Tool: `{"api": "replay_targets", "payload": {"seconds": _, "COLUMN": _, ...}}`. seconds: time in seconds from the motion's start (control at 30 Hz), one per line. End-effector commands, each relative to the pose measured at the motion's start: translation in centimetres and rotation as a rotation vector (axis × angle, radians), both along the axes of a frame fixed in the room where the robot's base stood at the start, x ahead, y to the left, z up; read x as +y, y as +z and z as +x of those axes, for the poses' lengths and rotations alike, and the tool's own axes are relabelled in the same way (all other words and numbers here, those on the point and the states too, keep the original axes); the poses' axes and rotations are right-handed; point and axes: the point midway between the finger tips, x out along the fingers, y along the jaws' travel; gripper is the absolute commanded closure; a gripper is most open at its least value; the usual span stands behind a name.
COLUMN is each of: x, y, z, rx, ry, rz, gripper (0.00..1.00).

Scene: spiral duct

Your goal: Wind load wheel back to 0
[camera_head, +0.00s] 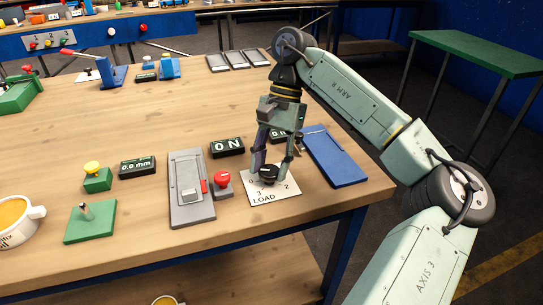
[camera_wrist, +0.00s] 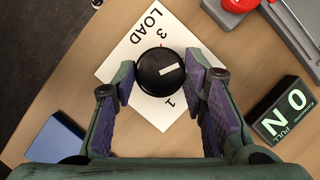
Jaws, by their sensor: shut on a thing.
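The load wheel is a round black knob (camera_head: 268,173) on a white plate marked LOAD (camera_head: 284,194), near the front right of the bench. In the wrist view the wheel (camera_wrist: 152,82) shows a white bar on its top, pointing roughly right. The numerals 3 and 1 show on the plate (camera_wrist: 123,48) there, with a small red mark near the 3; the 0 shows in the head view. My gripper (camera_head: 268,176) points down and is shut on the wheel, one purple-padded finger on each side. Which numeral the bar points at I cannot tell.
A red button (camera_head: 222,179) and a grey lever unit (camera_head: 190,190) stand just left of the plate. An ON display (camera_head: 227,147) is behind them. A blue plate (camera_head: 335,156) lies to the right. A second display is partly hidden behind my gripper.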

Motion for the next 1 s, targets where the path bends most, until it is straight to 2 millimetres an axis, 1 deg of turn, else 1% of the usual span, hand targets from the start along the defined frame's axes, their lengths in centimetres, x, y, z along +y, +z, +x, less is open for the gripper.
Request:
{"api": "replay_targets", "payload": {"seconds": 0.03, "x": 0.04, "y": 0.26, "z": 0.06, "rx": -0.002, "ry": 0.016, "rz": 0.000, "gripper": 0.89}}
{"api": "replay_targets", "payload": {"seconds": 0.23, "x": 0.04, "y": 0.16, "z": 0.09, "rx": -0.003, "ry": 0.059, "rz": 0.000, "gripper": 0.89}}
{"api": "replay_targets", "payload": {"seconds": 0.7, "x": 0.05, "y": 0.07, "z": 0.10, "rx": -0.004, "ry": 0.069, "rz": 0.001, "gripper": 0.89}}
{"api": "replay_targets", "payload": {"seconds": 0.73, "x": 0.05, "y": 0.07, "z": 0.10, "rx": -0.004, "ry": 0.069, "rz": 0.001, "gripper": 0.59}}
{"api": "replay_targets", "payload": {"seconds": 1.0, "x": 0.04, "y": 0.03, "z": 0.06, "rx": -0.002, "ry": 0.070, "rz": 0.000, "gripper": 0.42}}
